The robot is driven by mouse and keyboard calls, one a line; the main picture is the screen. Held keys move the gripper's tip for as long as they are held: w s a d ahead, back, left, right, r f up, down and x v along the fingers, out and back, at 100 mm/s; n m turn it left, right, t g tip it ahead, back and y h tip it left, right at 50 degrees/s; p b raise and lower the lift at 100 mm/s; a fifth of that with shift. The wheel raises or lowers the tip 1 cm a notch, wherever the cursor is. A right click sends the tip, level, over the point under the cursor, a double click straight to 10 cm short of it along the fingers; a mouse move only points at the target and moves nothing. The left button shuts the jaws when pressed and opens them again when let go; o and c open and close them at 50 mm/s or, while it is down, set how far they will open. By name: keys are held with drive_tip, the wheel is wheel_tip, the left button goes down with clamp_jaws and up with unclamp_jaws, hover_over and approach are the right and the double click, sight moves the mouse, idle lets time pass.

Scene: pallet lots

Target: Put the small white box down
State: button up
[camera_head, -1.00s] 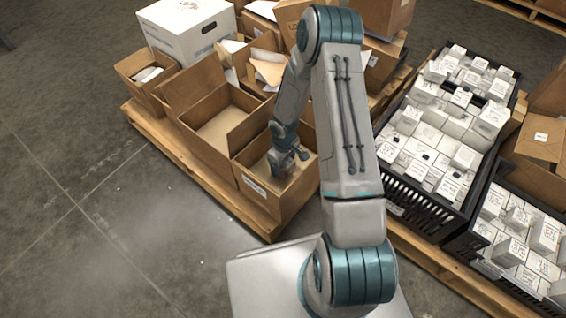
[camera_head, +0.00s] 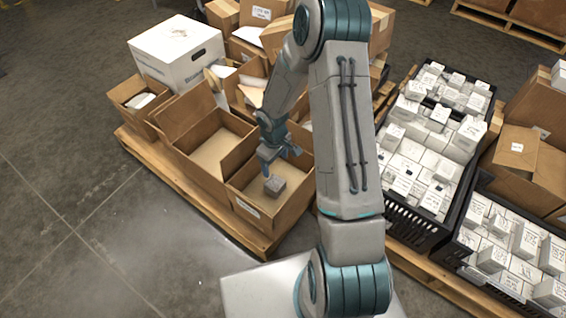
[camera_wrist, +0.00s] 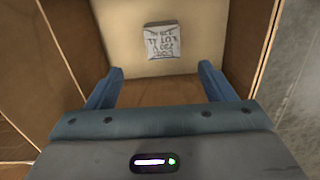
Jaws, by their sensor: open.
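The small white box (camera_head: 274,186) lies on the floor of an open brown cardboard box (camera_head: 258,207). It looks greyish in shadow there. In the wrist view the small white box (camera_wrist: 163,41) shows printed lettering on its face and lies beyond my fingertips, near the middle of the carton floor (camera_wrist: 115,35). My gripper (camera_head: 279,158) is above it, inside or just over the carton opening. In the wrist view my gripper (camera_wrist: 160,82) has its two blue fingers wide apart with nothing between them, clear of the small box.
An empty open carton (camera_head: 222,158) adjoins on the left, with a large white box (camera_head: 178,55) behind. Black crates (camera_head: 405,215) of several white boxes stand right of my arm. Carton walls flank my fingers closely. Grey floor (camera_head: 60,190) is clear at left.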

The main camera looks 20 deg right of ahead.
wheel_tip(320, 180, up, 10)
drive_tip(key=s+d+m+h, duration=0.1)
drive_tip(key=s+d+m, duration=0.1)
drive_tip(key=s, duration=0.1)
drive_tip(key=s+a+r+m, duration=0.1)
drive_tip(key=s+r+m, duration=0.1)
drive_tip(key=s+r, duration=0.6)
drive_tip(key=s+a+r+m+t+y, duration=0.1)
drive_tip(key=s+a+r+m, duration=0.1)
drive_tip(key=s+r, duration=0.7)
drive_tip(key=shift+s+r+m, duration=0.3)
drive_tip(key=shift+r+m, duration=0.1)
drive_tip(key=shift+r, duration=0.05)
